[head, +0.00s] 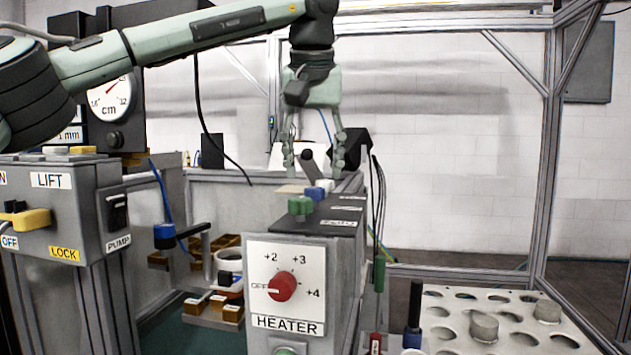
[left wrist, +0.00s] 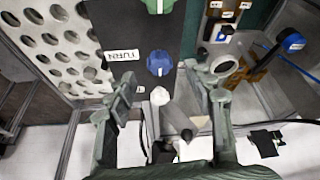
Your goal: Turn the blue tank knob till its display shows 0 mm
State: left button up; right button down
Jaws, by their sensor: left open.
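The blue knob (head: 316,193) is on the dark top of the heater box, between a green knob (head: 300,206) and a white knob (head: 326,185). In the left wrist view the blue knob (left wrist: 160,63) has a pale pointer line. My left gripper (head: 313,165) points down above the knobs, open, with nothing between its fingers. In the left wrist view its fingertips (left wrist: 163,84) flank the area by the blue and white knobs; no contact is visible. A partly hidden display (head: 70,135) at the left reads "1 mm". My right gripper is not in view.
A red heater knob (head: 282,286) is on the box front. A round cm dial (head: 109,95) and a grey LIFT/PUMP box (head: 60,215) stand at left. A perforated rack (head: 500,320) is at right. A dark rod (head: 307,157) shows near the gripper fingers.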

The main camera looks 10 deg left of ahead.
aim_at(316, 188)
pick_arm(q)
jog(key=shift+x, duration=2.05)
jog(key=c, duration=1.1)
jog(key=shift+n, duration=0.3)
jog(key=n, duration=0.1)
jog(key=n+y, duration=0.1)
jog(key=shift+w+d+n+g, duration=0.1)
jog(key=shift+d+n+g, duration=0.1)
jog(key=shift+n+g, duration=0.1)
jog(key=shift+c, duration=0.3)
jog(key=shift+o, duration=0.2)
jog(key=n, duration=0.2)
jog(key=n+g+y, duration=0.1)
jog(key=n, duration=0.1)
jog(key=shift+w+d+n+y, duration=0.1)
jog(key=shift+d+n+y, duration=0.05)
jog(key=shift+n+y, duration=0.15)
jog(key=n+g, duration=0.1)
jog(key=n, duration=0.2)
jog(key=n+g+y, duration=0.1)
jog(key=n, duration=0.2)
jog(key=shift+w+r, duration=0.1)
jog(key=shift+w, duration=0.1)
jog(key=shift+c, duration=0.2)
jog(key=shift+n, duration=0.3)
